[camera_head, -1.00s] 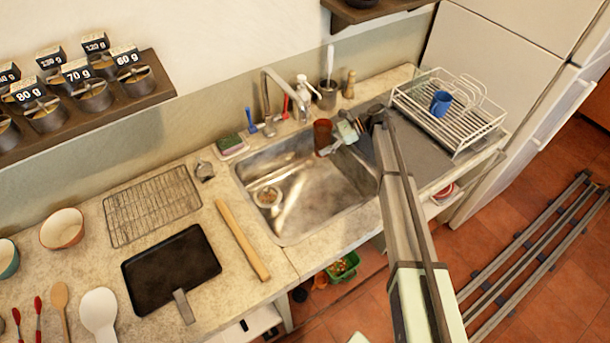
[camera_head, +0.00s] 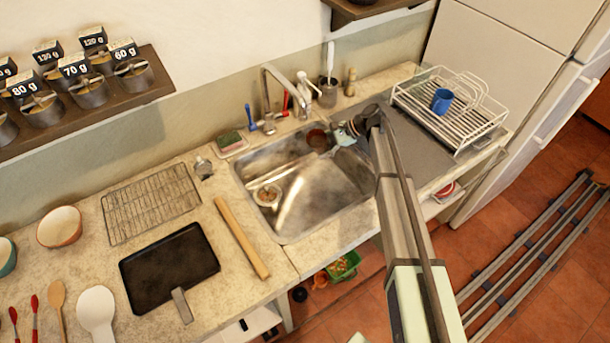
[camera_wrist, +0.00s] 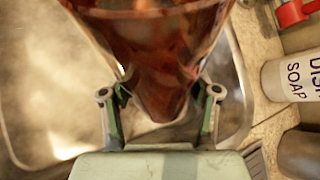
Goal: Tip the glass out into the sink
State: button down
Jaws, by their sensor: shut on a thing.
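The reddish-brown glass (camera_head: 317,139) is over the back right corner of the sink, with its round mouth turned partly toward the head camera. It looks tilted, but the exact angle is unclear. My gripper (camera_head: 335,140) reaches it from the right and is shut on it. In the wrist view the glass (camera_wrist: 160,50) sits between the two fingers of my gripper (camera_wrist: 161,95), with dark reddish contents or tint inside. The steel sink (camera_head: 290,212) lies below, with a drain strainer (camera_head: 267,195) at its left. No falling stream shows.
The faucet (camera_head: 266,92) stands behind the sink, left of the glass. A white soap bottle (camera_head: 303,90) stands close behind the glass and shows beside it in the wrist view (camera_wrist: 292,78). A dish rack (camera_head: 470,125) with a blue mug (camera_head: 441,101) is at right.

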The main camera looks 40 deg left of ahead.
aim_at(315, 142)
jog(key=shift+f, duration=0.3)
jog(key=shift+s+d+f+n+t+b, duration=0.15)
jog(key=shift+s+f+n+t+b, duration=0.2)
jog(key=shift+f+t+b, duration=0.55)
jog(key=shift+w+r+n+t+y+b, duration=0.25)
jog(key=shift+n+t+b, duration=0.2)
jog(key=shift+b, duration=0.7)
jog(key=shift+w+a+r+n+t+y+b, duration=0.15)
jog(key=shift+r+n+t+y+b, duration=0.15)
jog(key=shift+r+t+b, duration=0.35)
jog(key=shift+w+a+r+n+t+y+b, duration=0.15)
jog(key=shift+r+n+t+b, duration=0.15)
jog(key=shift+r+t+b, duration=0.25)
dwell(1.1)
jog(key=shift+d+r+n+t+b, duration=0.1)
jog(key=shift+r+n+t+b, duration=0.3)
jog(key=shift+r+t+b, duration=0.4)
dwell(1.3)
jog(key=shift+s+d+r+t+y+b, duration=0.15)
jog(key=shift+s+r+t+y+b, duration=0.15)
jog(key=shift+r+b, duration=0.2)
dwell(0.8)
